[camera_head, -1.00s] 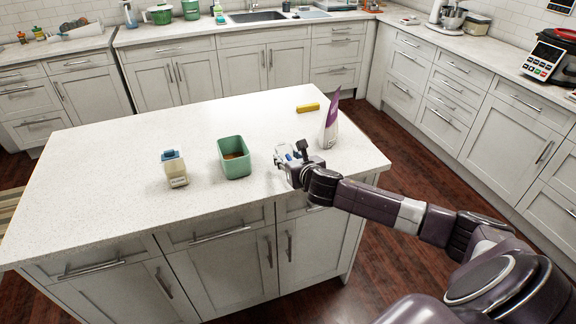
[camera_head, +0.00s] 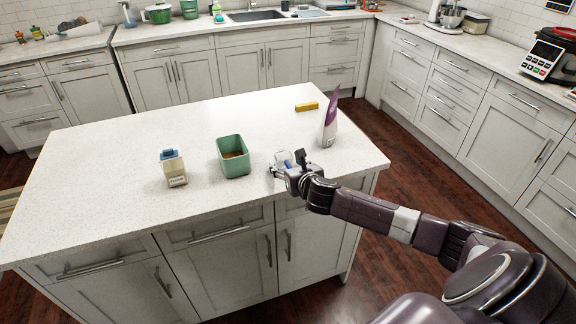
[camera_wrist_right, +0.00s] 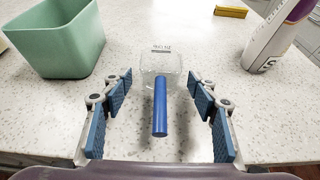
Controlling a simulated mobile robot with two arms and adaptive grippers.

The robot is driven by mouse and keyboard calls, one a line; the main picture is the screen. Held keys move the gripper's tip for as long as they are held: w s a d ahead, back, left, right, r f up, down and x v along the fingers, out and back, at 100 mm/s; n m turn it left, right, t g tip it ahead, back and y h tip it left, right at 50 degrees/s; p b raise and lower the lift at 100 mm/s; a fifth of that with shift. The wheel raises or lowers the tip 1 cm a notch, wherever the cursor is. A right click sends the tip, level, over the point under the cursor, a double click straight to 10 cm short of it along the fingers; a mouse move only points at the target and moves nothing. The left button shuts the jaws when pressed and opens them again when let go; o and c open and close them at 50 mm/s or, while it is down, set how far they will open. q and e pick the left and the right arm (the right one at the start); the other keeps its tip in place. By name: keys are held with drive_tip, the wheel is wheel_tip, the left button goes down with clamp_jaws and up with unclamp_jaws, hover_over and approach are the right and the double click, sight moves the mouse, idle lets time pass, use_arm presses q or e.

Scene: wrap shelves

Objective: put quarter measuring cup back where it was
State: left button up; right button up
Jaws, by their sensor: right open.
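The measuring cup has a clear bowl (camera_wrist_right: 165,66) with small dark print and a blue handle (camera_wrist_right: 160,108) in the right wrist view. The handle points toward my wrist. In the head view the clear cup (camera_head: 284,158) is partly hidden by my right gripper (camera_head: 286,168), near the front right of the island. My right gripper is open, with its blue-padded fingers (camera_wrist_right: 160,88) on either side of the handle and clear gaps on both sides. I cannot tell whether the cup rests on the counter. My left gripper is not in view.
A green open container (camera_head: 234,163) with brown contents stands left of the cup. A cream carton with a blue top (camera_head: 173,168) is farther left. A white and purple package (camera_head: 329,126) and a yellow block (camera_head: 307,106) are behind. The island's left side is clear.

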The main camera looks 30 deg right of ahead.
drive_tip(key=shift+s+r, duration=0.1)
drive_tip(key=shift+r, duration=0.05)
drive_tip(key=b+v, duration=0.1)
drive_tip(key=v, duration=1)
drive_tip(key=shift+s, duration=0.4)
drive_tip(key=shift+a+r, duration=0.1)
drive_tip(key=a+f+m+g+y, duration=0.1)
drive_tip(key=a+f+m+y, duration=0.2)
drive_tip(key=a+f+m, duration=0.7)
drive_tip(key=s+f+m+g, duration=0.1)
drive_tip(key=s+f+m, duration=0.25)
drive_tip(key=f, duration=0.45)
drive_tip(key=s+d+f+m+g, duration=0.1)
drive_tip(key=s+f+m+g, duration=0.2)
drive_tip(key=f, duration=0.6)
drive_tip(key=s+f+m, duration=0.4)
drive_tip(key=f+m, duration=0.1)
drive_tip(key=f, duration=0.3)
drive_tip(key=s+f+m+g, duration=0.4)
drive_tip(key=s+f+m, duration=0.1)
drive_tip(key=s+f, duration=1.15)
drive_tip(key=s+a+f+m+g, duration=0.1)
drive_tip(key=s+a+f+m, duration=0.1)
drive_tip(key=s, duration=0.8)
drive_tip(key=s+a+f+m+g, duration=0.2)
drive_tip(key=s+a+f, duration=0.2)
drive_tip(key=s, duration=0.6)
drive_tip(key=shift+s+a+f, duration=0.2)
drive_tip(key=shift+a, duration=0.1)
